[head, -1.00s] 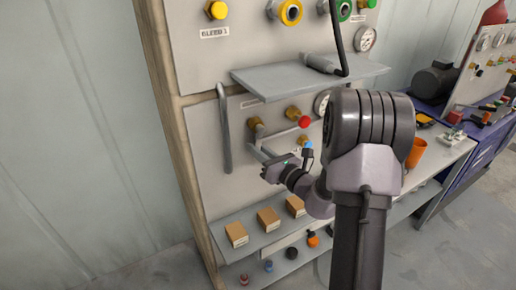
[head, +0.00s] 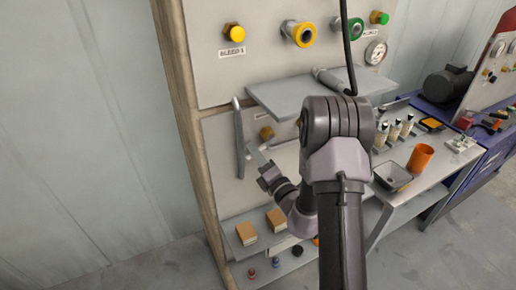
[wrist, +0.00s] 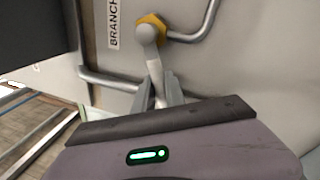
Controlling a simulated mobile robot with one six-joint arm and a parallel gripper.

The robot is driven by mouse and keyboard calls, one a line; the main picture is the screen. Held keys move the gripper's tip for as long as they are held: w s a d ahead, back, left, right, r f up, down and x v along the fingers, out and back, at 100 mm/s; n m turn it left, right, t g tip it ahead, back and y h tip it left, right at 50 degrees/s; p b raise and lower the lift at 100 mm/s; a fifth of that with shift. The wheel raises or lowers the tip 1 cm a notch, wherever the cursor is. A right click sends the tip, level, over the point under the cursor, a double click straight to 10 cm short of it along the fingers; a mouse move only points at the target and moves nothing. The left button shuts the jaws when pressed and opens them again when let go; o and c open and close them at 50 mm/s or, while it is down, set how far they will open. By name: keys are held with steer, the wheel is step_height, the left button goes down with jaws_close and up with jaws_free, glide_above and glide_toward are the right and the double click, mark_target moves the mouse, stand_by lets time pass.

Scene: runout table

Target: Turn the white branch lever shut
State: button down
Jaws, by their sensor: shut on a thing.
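The white branch lever (wrist: 155,68) hangs from a pale round hub in front of a yellow nut (wrist: 153,20) in the wrist view. The lever runs down from the hub, tilted slightly, into my gripper. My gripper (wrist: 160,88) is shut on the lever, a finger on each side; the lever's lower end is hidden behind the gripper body. In the head view my gripper (head: 260,168) is at the panel's left part, and a short pale piece of the lever (head: 257,155) shows just above it.
The "BRANCH" label (wrist: 114,24) is left of the hub. A grey pipe (wrist: 105,82) bends behind the lever. In the head view a vertical grey handle (head: 238,140) is close on the left and a grey shelf (head: 285,97) juts out above. Small boxes (head: 246,233) sit below.

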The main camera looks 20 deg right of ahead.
steer(key=m+p, duration=0.1)
steer(key=r+m+h+p, duration=0.1)
steer(key=m, duration=0.1)
steer(key=r+m+p, duration=0.1)
steer(key=shift+a+r+p, duration=0.15)
steer(key=shift+a+p, duration=0.15)
steer(key=shift+p, duration=0.1)
steer(key=shift+r+m+h+p, duration=0.2)
steer(key=shift+m+h+p, duration=0.1)
steer(key=shift+m+p, duration=0.4)
steer(key=shift+r+m, duration=0.1)
steer(key=shift+m, duration=0.3)
steer(key=c, duration=1.4)
jaws_free()
